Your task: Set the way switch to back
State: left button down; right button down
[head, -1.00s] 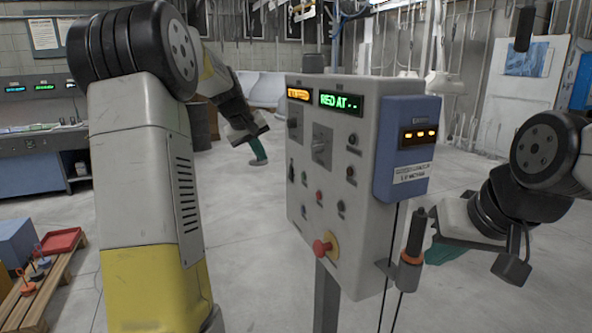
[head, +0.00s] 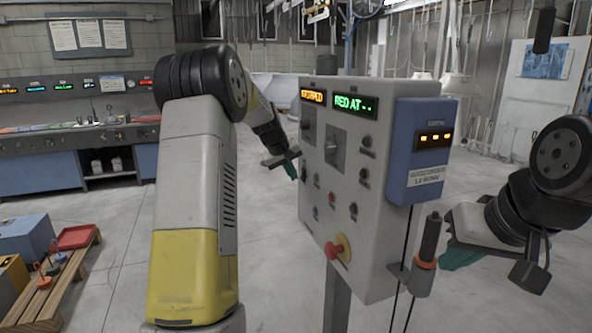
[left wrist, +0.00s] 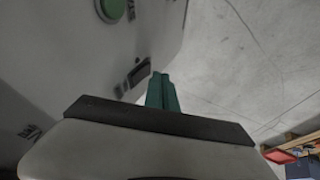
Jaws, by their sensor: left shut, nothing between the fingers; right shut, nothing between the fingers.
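The grey control box (head: 350,215) stands on a post in the middle of the head view, with rotary switches, buttons and a red stop knob on its face. I cannot read which control is the way switch. My left gripper (head: 290,171) is shut and empty at the box's left edge, its green fingers partly hidden. In the left wrist view its fingers (left wrist: 161,90) are together close to a small dark switch (left wrist: 139,73) on the panel; I cannot tell whether they touch. A green button (left wrist: 112,9) is above. My right gripper (head: 462,258) is shut, right of the box.
A blue unit (head: 419,160) with an orange display is on the box's right side. A handheld cylinder (head: 428,250) hangs below it. A low wooden bench (head: 60,285) with a red tray (head: 78,237) stands left. A long console (head: 80,150) is behind. The floor between is clear.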

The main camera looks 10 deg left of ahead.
pick_arm(q)
jog(key=shift+w+d+f, duration=0.15)
jog(key=shift+w+d, duration=0.25)
jog(key=shift+d, duration=0.1)
jog(key=shift+w+d+f, duration=0.1)
jog(key=shift+d, duration=0.15)
jog(key=shift+r, duration=0.85)
